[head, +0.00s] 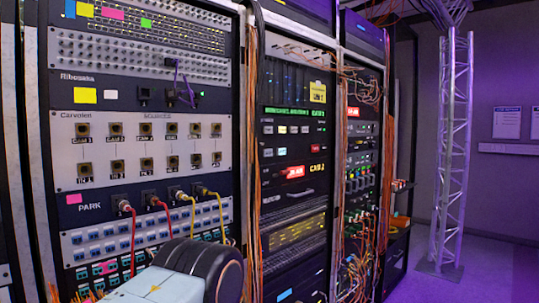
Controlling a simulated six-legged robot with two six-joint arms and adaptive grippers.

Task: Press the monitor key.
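The middle rack carries a dark panel (295,145) with small keys in rows. Its upper row has pale keys, one of them a lit whitish key (282,129). Below is a cyan-white key (282,152), and lower still a lit red key or sign (294,172). The lettering is too small to tell which one is the monitor key. Neither gripper is in view. A pale-blue and black link of my own arm fills the bottom middle, in front of the left rack's lower part, and hides some of it.
The left rack (145,125) has a white jack panel with red and yellow cables (190,200) plugged in below. Orange cable bundles (252,150) hang between racks. A third rack (362,130) has tangled cables. A lattice truss (452,150) stands at right, with open purple-lit floor (480,270) around it.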

